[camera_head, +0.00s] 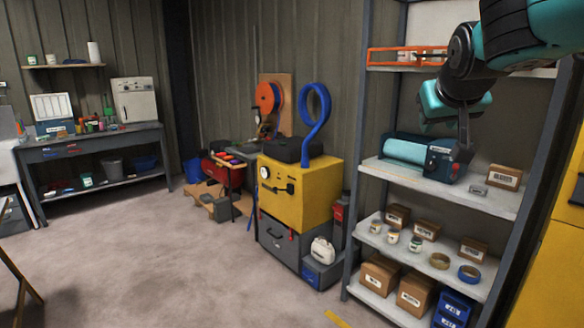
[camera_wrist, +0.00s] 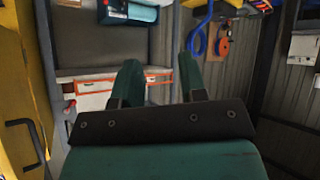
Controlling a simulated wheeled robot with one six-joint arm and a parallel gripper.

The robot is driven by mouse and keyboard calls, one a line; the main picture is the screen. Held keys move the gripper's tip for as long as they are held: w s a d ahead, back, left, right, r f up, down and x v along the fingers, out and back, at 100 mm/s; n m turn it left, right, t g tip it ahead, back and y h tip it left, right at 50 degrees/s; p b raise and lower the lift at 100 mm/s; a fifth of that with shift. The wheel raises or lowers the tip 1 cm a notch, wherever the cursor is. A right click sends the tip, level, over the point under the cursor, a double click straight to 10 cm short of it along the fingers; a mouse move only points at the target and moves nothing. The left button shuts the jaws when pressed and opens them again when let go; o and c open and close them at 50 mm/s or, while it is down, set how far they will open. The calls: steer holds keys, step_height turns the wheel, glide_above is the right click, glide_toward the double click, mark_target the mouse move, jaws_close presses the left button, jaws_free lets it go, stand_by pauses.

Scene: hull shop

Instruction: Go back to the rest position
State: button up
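My gripper (camera_head: 450,122) hangs in the air at the upper right of the head view, in front of the shelving rack, with teal and black arm links above it. In the wrist view my gripper (camera_wrist: 160,70) shows two dark teal fingers spread apart with nothing between them. An orange-railed tray (camera_head: 405,57) is on the rack's upper level, and it also shows beyond the fingers in the wrist view (camera_wrist: 95,84).
The metal rack (camera_head: 378,165) holds a teal roll machine (camera_head: 405,151), cardboard boxes, jars and tape rolls. A yellow machine (camera_head: 310,195) with a blue hose stands left of it. A workbench (camera_head: 95,140) is at the far left. Open floor (camera_head: 170,265) lies in front.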

steer(key=s+a+f+n+g+y, duration=0.2)
steer(key=s+f, duration=0.4)
steer(key=s, duration=0.4)
steer(key=s+a+f+n+g+y+b, duration=0.1)
steer(key=s+a+f+n+g+y, duration=0.1)
steer(key=s+a+f, duration=0.4)
steer(key=s+a+f+n+g+y, duration=0.2)
steer(key=s+f+g, duration=0.4)
steer(key=s, duration=0.9)
steer(key=shift+s+a+f+n+y+b, duration=0.15)
steer(key=shift+a+f+n+y+b, duration=0.25)
steer(key=shift+a+n, duration=0.45)
steer(key=shift+a, duration=0.2)
